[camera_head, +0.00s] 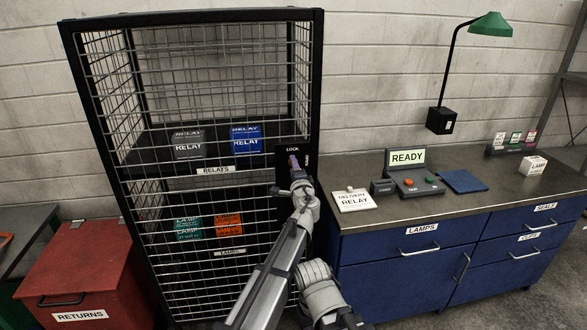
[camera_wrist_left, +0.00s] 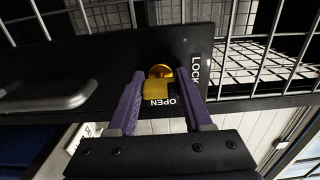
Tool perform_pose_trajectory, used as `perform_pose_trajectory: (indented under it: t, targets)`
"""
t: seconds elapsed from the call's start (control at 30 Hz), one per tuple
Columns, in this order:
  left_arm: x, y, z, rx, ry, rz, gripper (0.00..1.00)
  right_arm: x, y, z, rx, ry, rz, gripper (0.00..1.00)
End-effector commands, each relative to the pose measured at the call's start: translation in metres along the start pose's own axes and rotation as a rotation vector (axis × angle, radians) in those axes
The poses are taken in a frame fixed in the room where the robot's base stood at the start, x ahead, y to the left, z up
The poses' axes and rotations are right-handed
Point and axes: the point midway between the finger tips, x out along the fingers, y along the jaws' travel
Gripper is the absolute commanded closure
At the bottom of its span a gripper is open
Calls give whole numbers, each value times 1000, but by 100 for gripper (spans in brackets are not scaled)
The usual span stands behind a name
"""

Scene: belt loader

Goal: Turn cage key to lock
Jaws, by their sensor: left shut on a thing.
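The cage (camera_head: 316,80) is a tall black frame with wire mesh. A dark lock plate on its right front edge carries the word LOCK. In the left wrist view, the black lock plate (camera_wrist_left: 95,65) holds a gold key (camera_wrist_left: 155,89) in a round gold keyway. The key's flat head points toward the OPEN label, with LOCK off to the right. My left gripper (camera_head: 293,161) is at the plate. The key is hidden in the head view. My right gripper is not in view.
A grey door handle (camera_wrist_left: 50,103) sits left of the key. Relay boxes (camera_head: 246,140) and lamp boxes (camera_head: 188,230) stand on the cage shelves. A red RETURNS bin (camera_head: 85,265) is at left. A blue cabinet (camera_head: 400,275) with a grey worktop stands at right.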

Motion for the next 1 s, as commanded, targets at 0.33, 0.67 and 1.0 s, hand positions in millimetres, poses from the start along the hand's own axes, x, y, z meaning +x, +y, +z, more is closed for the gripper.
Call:
perform_pose_trajectory:
  t: [0.33,0.67,1.0]
  targets:
    - [0,0,1,-16,-1,1,100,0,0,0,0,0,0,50]
    - [0,0,0,-15,-1,1,29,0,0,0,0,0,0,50]
    - [0,0,0,-13,0,0,20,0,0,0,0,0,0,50]
